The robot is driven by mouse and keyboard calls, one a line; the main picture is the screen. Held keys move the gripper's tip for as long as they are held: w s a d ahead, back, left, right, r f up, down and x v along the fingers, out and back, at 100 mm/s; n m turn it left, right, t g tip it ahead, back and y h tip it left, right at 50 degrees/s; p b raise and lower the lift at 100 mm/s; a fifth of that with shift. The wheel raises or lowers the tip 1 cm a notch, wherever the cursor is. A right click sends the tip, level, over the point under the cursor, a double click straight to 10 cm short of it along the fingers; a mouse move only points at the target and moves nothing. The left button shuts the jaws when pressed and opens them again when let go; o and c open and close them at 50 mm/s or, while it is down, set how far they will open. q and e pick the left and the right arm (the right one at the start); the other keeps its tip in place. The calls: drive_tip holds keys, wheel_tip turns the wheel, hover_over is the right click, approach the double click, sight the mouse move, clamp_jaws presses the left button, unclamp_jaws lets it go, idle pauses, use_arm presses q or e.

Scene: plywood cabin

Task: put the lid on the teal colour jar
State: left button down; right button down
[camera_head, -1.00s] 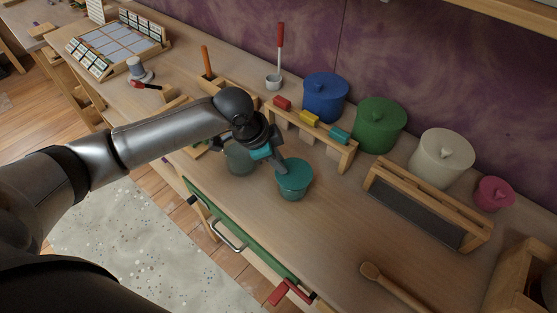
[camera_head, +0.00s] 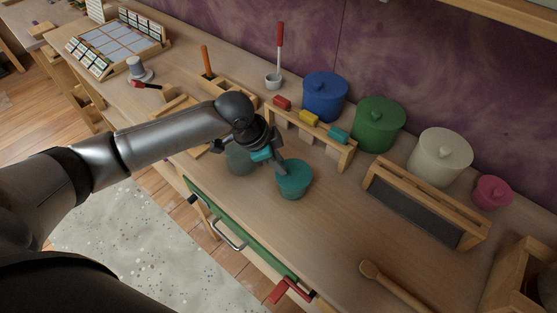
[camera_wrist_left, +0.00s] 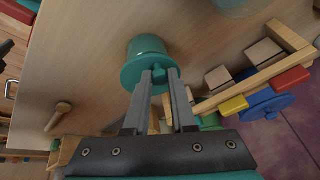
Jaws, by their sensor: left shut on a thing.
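The teal jar (camera_head: 293,190) stands upright on the workbench, left of the slate-like board. Its teal lid (camera_head: 295,172) sits at its mouth, close to level; whether it is fully seated I cannot tell. My left gripper (camera_head: 280,166) reaches in from the left above the jar. In the left wrist view, the two fingers (camera_wrist_left: 158,75) are shut on the knob of the lid (camera_wrist_left: 150,72), and the jar body (camera_wrist_left: 147,46) shows beyond the lid. My right gripper is not in view.
A clear, greenish jar (camera_head: 239,160) stands just left of the teal jar. Behind are a wooden rack (camera_head: 345,158) with coloured blocks and lidded blue (camera_head: 325,98), green (camera_head: 379,126), cream (camera_head: 440,160) and pink (camera_head: 491,194) jars.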

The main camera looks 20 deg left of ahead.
use_arm(q)
drive_tip(key=shift+f, duration=0.65)
drive_tip(key=c, duration=0.7)
unclamp_jaws()
drive_tip(key=shift+o, duration=0.2)
drive_tip(key=p+v, duration=0.2)
drive_tip(key=v, duration=1.3)
drive_tip(key=shift+a+r, duration=0.1)
